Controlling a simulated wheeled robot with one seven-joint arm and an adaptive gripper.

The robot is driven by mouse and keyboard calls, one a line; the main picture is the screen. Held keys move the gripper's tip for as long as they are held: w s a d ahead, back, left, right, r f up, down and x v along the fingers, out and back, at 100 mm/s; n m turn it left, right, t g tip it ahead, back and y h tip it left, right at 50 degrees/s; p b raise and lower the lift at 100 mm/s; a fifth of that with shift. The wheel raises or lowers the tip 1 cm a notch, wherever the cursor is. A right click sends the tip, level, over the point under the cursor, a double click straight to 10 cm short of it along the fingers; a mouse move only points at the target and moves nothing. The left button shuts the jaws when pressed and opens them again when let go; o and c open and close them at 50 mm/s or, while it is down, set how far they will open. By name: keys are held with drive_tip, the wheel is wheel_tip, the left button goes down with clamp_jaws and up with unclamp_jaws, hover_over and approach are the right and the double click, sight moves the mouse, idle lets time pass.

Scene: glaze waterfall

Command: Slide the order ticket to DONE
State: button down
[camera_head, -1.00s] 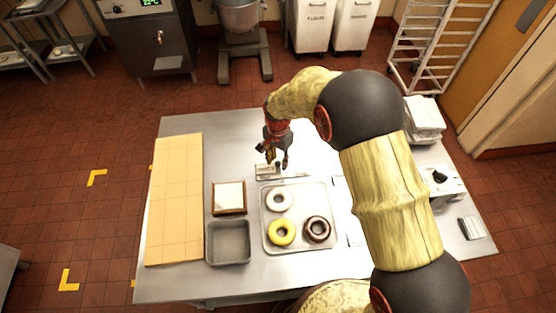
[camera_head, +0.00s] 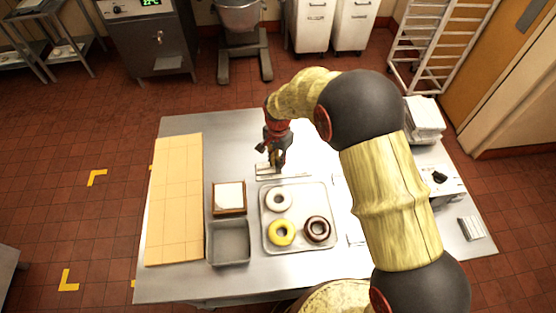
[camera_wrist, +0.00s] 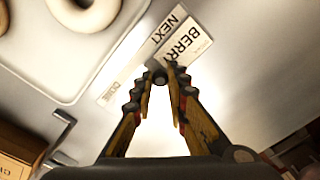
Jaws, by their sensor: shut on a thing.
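The ticket rail (camera_head: 293,174) lies on the table behind the donut tray. In the wrist view the rail (camera_wrist: 130,75) has a NEXT label at its upper end and a DONE label at its lower end. The order ticket (camera_wrist: 185,45), white and reading BERRY, is beside the NEXT label. My gripper (camera_head: 276,169) is down at the rail. In the wrist view my gripper (camera_wrist: 160,75) is shut on a small dark round knob (camera_wrist: 160,78) at the ticket's lower end. The fingers partly hide the knob, and its join to the ticket is unclear.
A tray (camera_head: 264,239) with white, yellow and chocolate donuts lies in front of the rail. A grey pan (camera_head: 228,243), a wood-framed white box (camera_head: 229,198) and a tan board (camera_head: 175,205) are left. A switch box (camera_head: 440,183) is right. The table behind the rail is clear.

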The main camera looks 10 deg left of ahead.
drive_tip(key=w+d, duration=0.1)
drive_tip(key=d, duration=0.2)
drive_tip(key=w+d, duration=0.1)
drive_tip(key=d, duration=0.3)
drive_tip(key=w+d, duration=0.1)
drive_tip(key=d, duration=0.3)
drive_tip(key=shift+r, duration=0.1)
drive_tip(key=c, duration=1.9)
unclamp_jaws()
drive_tip(key=shift+d, duration=0.1)
drive_tip(key=shift+o, duration=0.9)
